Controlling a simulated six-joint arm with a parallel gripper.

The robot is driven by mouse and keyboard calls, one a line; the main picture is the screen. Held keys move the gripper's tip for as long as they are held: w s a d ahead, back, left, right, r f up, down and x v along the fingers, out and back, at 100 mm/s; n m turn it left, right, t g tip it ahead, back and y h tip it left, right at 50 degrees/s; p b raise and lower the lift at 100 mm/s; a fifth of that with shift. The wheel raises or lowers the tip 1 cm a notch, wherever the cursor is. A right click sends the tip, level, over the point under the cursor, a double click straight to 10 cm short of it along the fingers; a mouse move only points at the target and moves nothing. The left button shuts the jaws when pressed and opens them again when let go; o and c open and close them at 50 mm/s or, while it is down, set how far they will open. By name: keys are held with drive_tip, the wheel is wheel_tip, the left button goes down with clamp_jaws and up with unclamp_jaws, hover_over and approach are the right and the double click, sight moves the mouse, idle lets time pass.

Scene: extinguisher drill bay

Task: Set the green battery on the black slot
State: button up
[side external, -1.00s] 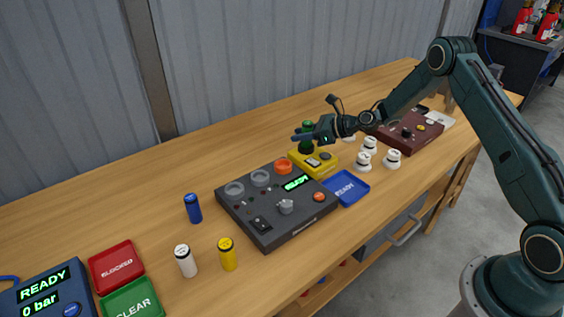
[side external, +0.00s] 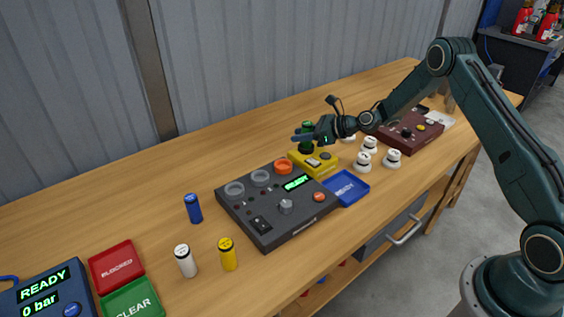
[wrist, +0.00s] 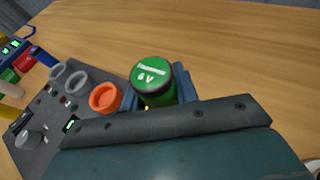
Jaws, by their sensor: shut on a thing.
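The green battery (side external: 307,127) is upright between the fingers of my gripper (side external: 304,138), over the back-left part of the yellow box (side external: 322,165). In the wrist view, its green top (wrist: 152,72) shows between the blue fingers of my gripper (wrist: 157,88), which are shut on it. A dark shape shows under the fingers. I cannot tell whether it is the battery's lower end or the black slot, nor whether the battery touches the box. The black slot is not clearly visible.
The dark grey console (side external: 258,222) with two grey rings and an orange ring (side external: 283,167) is beside the yellow box. A blue tray (side external: 346,188) lies in front. White knobs (side external: 392,159) stand to the right. Blue (side external: 193,208), white (side external: 185,261) and yellow (side external: 227,254) batteries stand left.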

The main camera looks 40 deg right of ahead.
drive_tip(key=shift+f, duration=0.5)
drive_tip(key=o, duration=0.8)
drive_tip(key=shift+d, duration=0.1)
drive_tip(key=shift+v, duration=5.45)
drive_tip(key=s+a+r+n+g+h, duration=0.2)
drive_tip(key=s+a+r+n, duration=0.4)
drive_tip(key=r+n, duration=0.25)
drive_tip(key=s+a+r+n+g+h, duration=0.1)
drive_tip(key=s+a+r+n+g, duration=0.2)
drive_tip(key=s+a+r+n, duration=0.5)
drive_tip(key=s+r+n+h, duration=0.1)
drive_tip(key=s+n, duration=0.3)
drive_tip(key=s, duration=0.3)
drive_tip(key=s+d+r+n+h, duration=0.1)
drive_tip(key=s+n, duration=0.3)
drive_tip(key=s, duration=0.4)
drive_tip(key=s+d+r+n+h, duration=0.1)
drive_tip(key=s+r+n+h, duration=0.1)
drive_tip(key=s+n, duration=0.3)
drive_tip(key=shift+s+r+g, duration=0.2)
drive_tip(key=shift+s+g, duration=0.1)
drive_tip(key=shift+s, duration=1.1)
